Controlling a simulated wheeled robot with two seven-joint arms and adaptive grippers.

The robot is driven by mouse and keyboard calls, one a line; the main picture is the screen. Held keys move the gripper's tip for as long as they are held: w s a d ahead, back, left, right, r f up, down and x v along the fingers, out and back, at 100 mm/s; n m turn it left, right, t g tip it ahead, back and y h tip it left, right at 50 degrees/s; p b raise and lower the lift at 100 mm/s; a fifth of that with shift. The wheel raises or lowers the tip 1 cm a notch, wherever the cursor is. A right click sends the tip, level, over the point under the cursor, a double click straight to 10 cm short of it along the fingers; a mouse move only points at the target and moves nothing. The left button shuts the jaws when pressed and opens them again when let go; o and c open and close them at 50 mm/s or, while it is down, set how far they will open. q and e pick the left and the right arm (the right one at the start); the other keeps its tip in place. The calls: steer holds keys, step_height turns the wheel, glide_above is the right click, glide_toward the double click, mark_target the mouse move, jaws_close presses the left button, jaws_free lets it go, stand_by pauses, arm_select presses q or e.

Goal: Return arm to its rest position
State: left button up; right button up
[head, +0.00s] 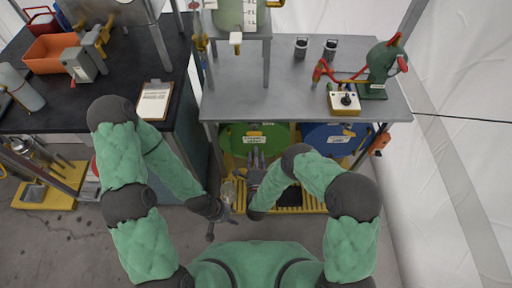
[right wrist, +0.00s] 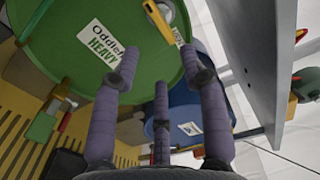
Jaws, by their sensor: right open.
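My right gripper (head: 257,160) is in front of the shelf under the grey bench, fingers pointing away from me. In the right wrist view its purple-grey fingers (right wrist: 160,62) are spread with nothing between them. They are in front of a green drum (right wrist: 75,55) with a white label; I cannot tell how far apart they are. My left gripper (head: 222,220) hangs low in front of my body, just left of the right wrist. Its fingers are small and partly dark, so I cannot tell their opening. Both my arms are bent inward.
The grey metal bench (head: 285,88) holds a green device (head: 380,72), a control box (head: 345,101) and two dark cups. Under it are the green drum (head: 238,134), a blue drum (head: 325,134) and a yellow grating (head: 300,197). The black counter (head: 112,115) carries a clipboard (head: 155,99).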

steer(key=shift+s, duration=0.5)
steer(key=shift+w, duration=0.1)
steer(key=s+d+f+n+g+y+p, duration=0.2)
steer(key=s+d+f+n+g+p, duration=0.3)
steer(key=n+g, duration=0.4)
steer(key=s+d+r+n+g+y, duration=0.1)
steer(key=s+d+r+n+g, duration=0.1)
steer(key=s, duration=0.7)
steer(key=s+d+r+n+g+y+p, duration=0.1)
steer(key=s+r+n+g, duration=0.3)
steer(key=s, duration=0.5)
steer(key=d+g, duration=0.1)
steer(key=g, duration=0.1)
steer(key=shift+d+r+n+g, duration=0.15)
steer(key=shift+r+n+g, duration=0.15)
steer(key=shift+n, duration=0.1)
